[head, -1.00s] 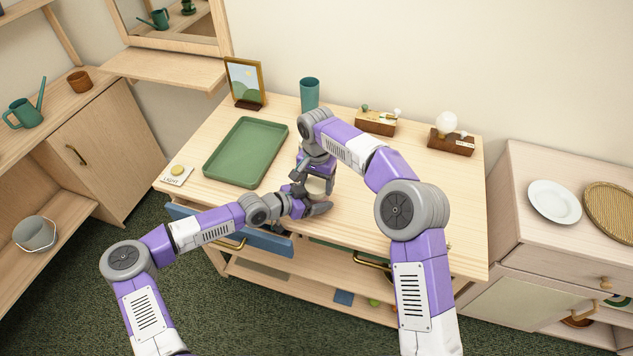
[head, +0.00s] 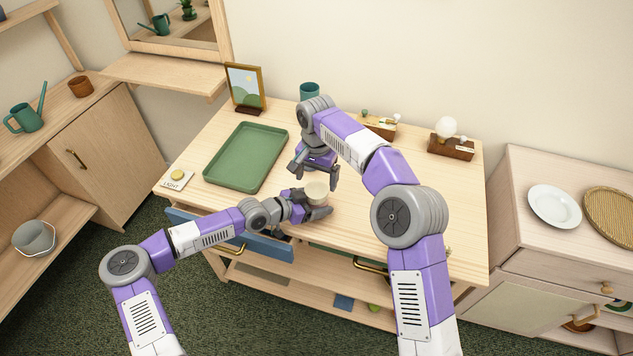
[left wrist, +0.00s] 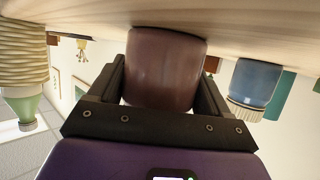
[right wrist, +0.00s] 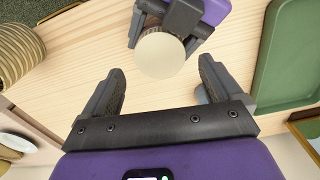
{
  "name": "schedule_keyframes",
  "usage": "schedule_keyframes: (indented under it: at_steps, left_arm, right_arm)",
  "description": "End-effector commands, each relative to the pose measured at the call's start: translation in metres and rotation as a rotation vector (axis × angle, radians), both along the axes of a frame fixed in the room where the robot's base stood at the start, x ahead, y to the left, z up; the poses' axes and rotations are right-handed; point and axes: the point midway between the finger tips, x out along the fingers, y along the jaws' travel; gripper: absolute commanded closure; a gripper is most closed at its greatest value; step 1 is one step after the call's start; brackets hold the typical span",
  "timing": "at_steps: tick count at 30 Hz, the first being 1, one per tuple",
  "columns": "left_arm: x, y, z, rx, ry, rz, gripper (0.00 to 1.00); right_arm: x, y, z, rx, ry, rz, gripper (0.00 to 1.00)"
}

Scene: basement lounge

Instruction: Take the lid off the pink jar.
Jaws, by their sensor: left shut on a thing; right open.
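The pink jar (left wrist: 166,70) looks dusky pink-brown and stands on the table, between the fingers of my left gripper (head: 312,208), which is shut on it. Its round cream lid (head: 316,189) sits on top; it also shows as a smooth pale disc in the right wrist view (right wrist: 160,55). The jar's body is mostly hidden by the left gripper in the head view. My right gripper (head: 315,177) is open and empty, pointing down above and just behind the jar, with its fingers apart from the lid.
A green tray (head: 213,178) lies left of the jar. A blue jar (left wrist: 256,84) and a ribbed cream-and-green object (left wrist: 22,65) show in the left wrist view. A picture frame (head: 245,88), teal cup (head: 309,91) and wooden boxes (head: 451,147) stand along the back. A blue drawer (head: 268,246) is open in front.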

Motion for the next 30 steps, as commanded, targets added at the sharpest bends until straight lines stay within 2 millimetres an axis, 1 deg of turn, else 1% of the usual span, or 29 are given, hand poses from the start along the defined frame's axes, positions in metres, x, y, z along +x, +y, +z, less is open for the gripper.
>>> schedule_keyframes:
  at_steps: [3,10,12,14,17,24,30]
  left_arm:
    - [0.000,0.000,0.000,-0.001,-0.001,0.000,1.00]
    - [0.000,0.000,0.000,-0.001,-0.001,0.000,1.00]
    - [0.000,0.000,0.000,-0.001,-0.001,0.000,1.00]
    - [0.000,0.000,0.000,-0.001,-0.001,0.000,1.00]
    - [0.000,0.000,0.000,-0.001,-0.001,0.000,1.00]
    - [0.000,0.000,0.000,-0.001,-0.001,0.000,1.00]
    - [0.000,0.000,0.000,-0.001,-0.001,0.000,1.00]
  right_arm:
    - [0.000,0.001,0.006,0.002,0.001,-0.039,0.08]
    - [0.000,0.001,0.028,0.002,0.002,-0.230,0.08]
    - [0.000,0.000,0.031,0.001,0.003,-0.267,0.08]
    - [0.000,0.000,0.029,-0.001,0.004,-0.285,0.08]
    - [0.000,-0.001,0.018,-0.003,0.005,-0.291,0.08]
    - [-0.001,-0.001,-0.020,0.000,0.005,-0.289,0.08]
    - [0.000,0.000,-0.041,0.000,0.003,-0.289,0.08]
